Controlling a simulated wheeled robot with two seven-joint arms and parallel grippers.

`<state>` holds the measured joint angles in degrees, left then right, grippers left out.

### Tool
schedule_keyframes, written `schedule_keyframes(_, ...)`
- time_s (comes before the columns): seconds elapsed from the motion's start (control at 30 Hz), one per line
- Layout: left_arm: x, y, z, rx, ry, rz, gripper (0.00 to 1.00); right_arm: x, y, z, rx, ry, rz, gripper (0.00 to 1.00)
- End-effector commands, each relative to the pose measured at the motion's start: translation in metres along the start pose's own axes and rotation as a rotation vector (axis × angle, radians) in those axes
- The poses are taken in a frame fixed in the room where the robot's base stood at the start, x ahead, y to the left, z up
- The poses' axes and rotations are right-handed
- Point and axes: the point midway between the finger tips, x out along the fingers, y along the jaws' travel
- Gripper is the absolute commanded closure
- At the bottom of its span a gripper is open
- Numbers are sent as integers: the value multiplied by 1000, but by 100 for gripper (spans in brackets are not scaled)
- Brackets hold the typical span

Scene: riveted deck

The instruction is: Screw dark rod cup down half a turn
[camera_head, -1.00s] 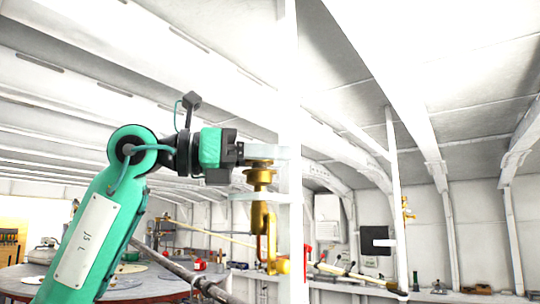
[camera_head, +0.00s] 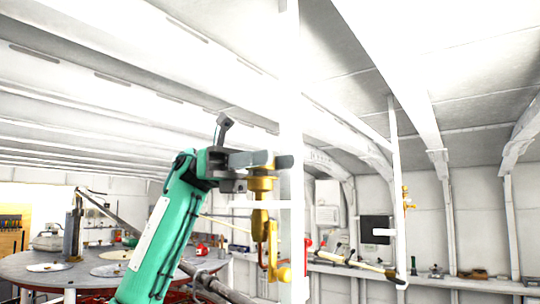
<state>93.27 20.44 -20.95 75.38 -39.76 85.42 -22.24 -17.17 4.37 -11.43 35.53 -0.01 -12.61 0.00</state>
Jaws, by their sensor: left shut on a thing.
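A brass cup fitting (camera_head: 261,196) stands upright at the white post, with a narrower brass body and a hooked brass rod below it. I cannot tell from its look alone whether it is the dark rod's cup. My left gripper (camera_head: 268,160) is shut at the top of this fitting, its grey fingers reaching across from the left. The fingers hide part of the fitting's top. A dark grey rod (camera_head: 204,281) slants down to the right behind my green left arm. My right gripper is not in view.
The white vertical post (camera_head: 292,110) stands close beside the gripper. A second thin post (camera_head: 398,150) bears another brass fitting (camera_head: 406,197). A round table (camera_head: 30,278) with discs is at lower left. A cluttered bench (camera_head: 470,285) runs along the right wall.

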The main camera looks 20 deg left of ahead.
Motion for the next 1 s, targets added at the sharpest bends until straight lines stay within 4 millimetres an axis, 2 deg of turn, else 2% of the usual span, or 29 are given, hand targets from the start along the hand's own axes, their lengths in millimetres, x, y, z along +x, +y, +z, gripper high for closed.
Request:
schedule_keyframes(0.4,-1,-5,4,3,-7,-254,84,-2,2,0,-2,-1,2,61)
schedule_keyframes(1.0,-1,-6,4,2,-5,-316,84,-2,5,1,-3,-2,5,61)
